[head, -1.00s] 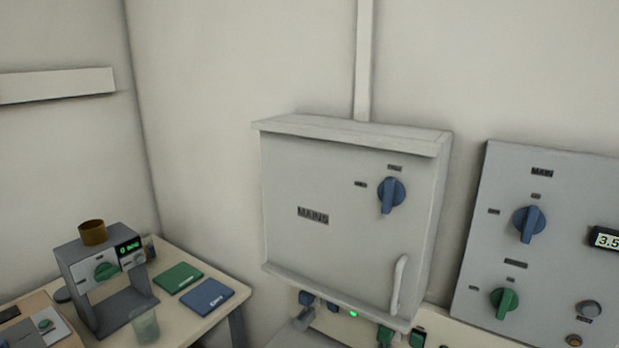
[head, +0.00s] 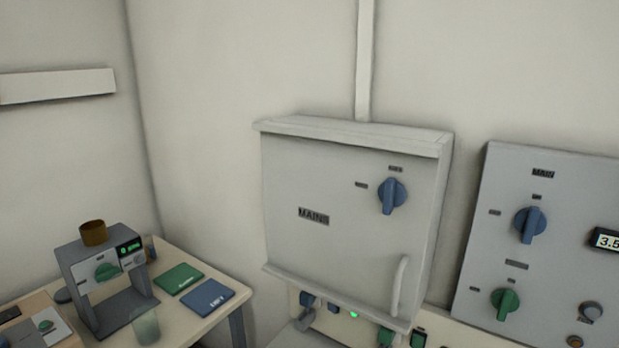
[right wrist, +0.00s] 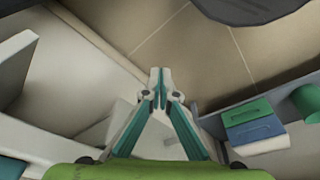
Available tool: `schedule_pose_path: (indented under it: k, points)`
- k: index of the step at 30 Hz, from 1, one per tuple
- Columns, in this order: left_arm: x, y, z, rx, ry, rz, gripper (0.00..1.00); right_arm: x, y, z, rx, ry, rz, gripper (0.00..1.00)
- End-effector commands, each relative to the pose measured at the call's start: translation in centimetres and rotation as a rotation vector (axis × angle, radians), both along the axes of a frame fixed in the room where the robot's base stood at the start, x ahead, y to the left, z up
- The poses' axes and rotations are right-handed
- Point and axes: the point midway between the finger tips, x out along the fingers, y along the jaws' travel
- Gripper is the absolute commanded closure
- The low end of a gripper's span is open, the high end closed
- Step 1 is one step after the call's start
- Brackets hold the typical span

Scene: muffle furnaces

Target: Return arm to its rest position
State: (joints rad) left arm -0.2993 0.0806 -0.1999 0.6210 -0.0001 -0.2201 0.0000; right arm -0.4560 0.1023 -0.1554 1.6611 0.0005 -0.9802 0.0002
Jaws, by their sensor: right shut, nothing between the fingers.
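My right gripper (right wrist: 159,76) shows in the right wrist view, its two fingers shut together at the tips with nothing between them. It hangs in free space above a tiled floor (right wrist: 185,45). Neither gripper shows in the head view, and my left gripper is in no view. The head view shows the closed mains box (head: 345,235) on the wall, with a blue rotary knob (head: 392,195) and a white handle (head: 399,286).
A grey control panel (head: 565,185) with blue and green knobs is at the right. At the left, a table (head: 185,318) bears a grey device (head: 85,258) with a brown cup (head: 93,232), a glass beaker (head: 146,327), a green book (head: 178,279) and a blue book (head: 207,297).

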Motion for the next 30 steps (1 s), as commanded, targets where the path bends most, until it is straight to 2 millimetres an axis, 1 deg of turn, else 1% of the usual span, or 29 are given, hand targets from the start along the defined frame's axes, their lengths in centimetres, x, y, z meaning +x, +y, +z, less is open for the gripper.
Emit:
schedule_pose_path:
  k: [1,2,3,6,8,9,13,15,18,21,24,30]
  points:
    - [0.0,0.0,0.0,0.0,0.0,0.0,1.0,-1.1,-0.2,-2.4,-0.003,0.019,0.002,1.0]
    - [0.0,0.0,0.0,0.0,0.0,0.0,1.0,-1.7,-0.2,-3.7,-0.003,0.024,0.003,1.0]
    - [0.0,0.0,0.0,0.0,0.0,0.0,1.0,-2.5,-0.4,-5.3,-0.004,0.032,0.005,1.0]
    - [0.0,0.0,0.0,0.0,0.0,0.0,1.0,-5.1,-0.8,-9.2,-0.007,0.053,0.01,1.0]
    - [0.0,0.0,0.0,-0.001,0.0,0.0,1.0,-6.8,-1.0,-11.3,-0.009,0.065,0.013,1.0]
    - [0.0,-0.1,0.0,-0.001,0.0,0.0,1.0,-8.0,-1.2,-12.5,-0.01,0.072,0.015,1.0]
    - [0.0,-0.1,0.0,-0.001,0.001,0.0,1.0,-12.2,-2.0,-15.9,-0.013,0.096,0.019,1.0]
    - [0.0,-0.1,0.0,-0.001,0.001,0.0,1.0,-14.2,-2.4,-17.1,-0.016,0.105,0.022,1.0]
    - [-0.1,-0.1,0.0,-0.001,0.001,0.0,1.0,-16.4,-2.8,-18.3,-0.017,0.115,0.025,1.0]
    - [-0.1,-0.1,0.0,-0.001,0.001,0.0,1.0,-17.7,-3.1,-18.8,-0.018,0.12,0.027,1.0]
    - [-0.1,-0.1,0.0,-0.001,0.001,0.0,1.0,-18.3,-3.2,-19.0,-0.018,0.122,0.028,1.0]
    - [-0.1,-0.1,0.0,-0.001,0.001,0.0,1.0,-18.4,-3.2,-19.0,-0.018,0.122,0.028,1.0]
